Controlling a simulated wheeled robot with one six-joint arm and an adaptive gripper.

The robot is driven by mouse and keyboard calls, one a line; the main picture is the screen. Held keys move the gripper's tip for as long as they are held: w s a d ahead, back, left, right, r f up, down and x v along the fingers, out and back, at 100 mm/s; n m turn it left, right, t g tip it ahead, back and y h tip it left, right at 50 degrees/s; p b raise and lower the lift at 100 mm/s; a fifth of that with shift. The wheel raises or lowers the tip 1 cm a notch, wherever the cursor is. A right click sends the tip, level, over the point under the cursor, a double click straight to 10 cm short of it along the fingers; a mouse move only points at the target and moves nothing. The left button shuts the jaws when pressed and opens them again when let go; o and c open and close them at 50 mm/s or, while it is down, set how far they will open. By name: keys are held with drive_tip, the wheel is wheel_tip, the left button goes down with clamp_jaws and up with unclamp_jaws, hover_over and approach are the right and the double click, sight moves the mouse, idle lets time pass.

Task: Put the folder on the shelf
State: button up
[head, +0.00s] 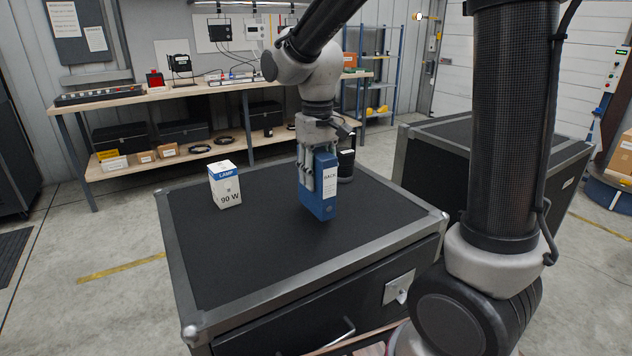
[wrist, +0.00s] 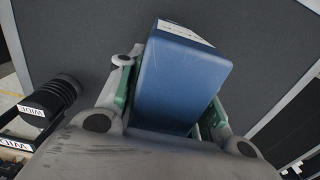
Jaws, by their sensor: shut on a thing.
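The blue folder (head: 322,186) with a white spine label stands upright in my gripper (head: 318,178), over the black case top in the head view. My gripper is shut on it, with fingers on both of its sides. The folder also fills the middle of the wrist view (wrist: 180,80), between the fingers. I cannot tell whether its bottom touches the case top. A shelf unit (head: 370,85) with blue posts stands far back, right of the workbench, partly hidden by my arm.
A lamp box (head: 225,186) stands on the case top (head: 250,255), left of the folder. A dark cylinder (head: 346,165) stands behind the folder and shows at left in the wrist view (wrist: 50,98). Another black case (head: 490,150) is at right. The workbench (head: 215,86) is behind. The case top's front is clear.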

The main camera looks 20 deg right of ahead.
drive_tip(key=shift+f, duration=0.85)
drive_tip(key=shift+f, duration=0.15)
drive_tip(key=o, duration=1.2)
drive_tip(key=shift+f, duration=0.1)
drive_tip(key=shift+c, duration=0.2)
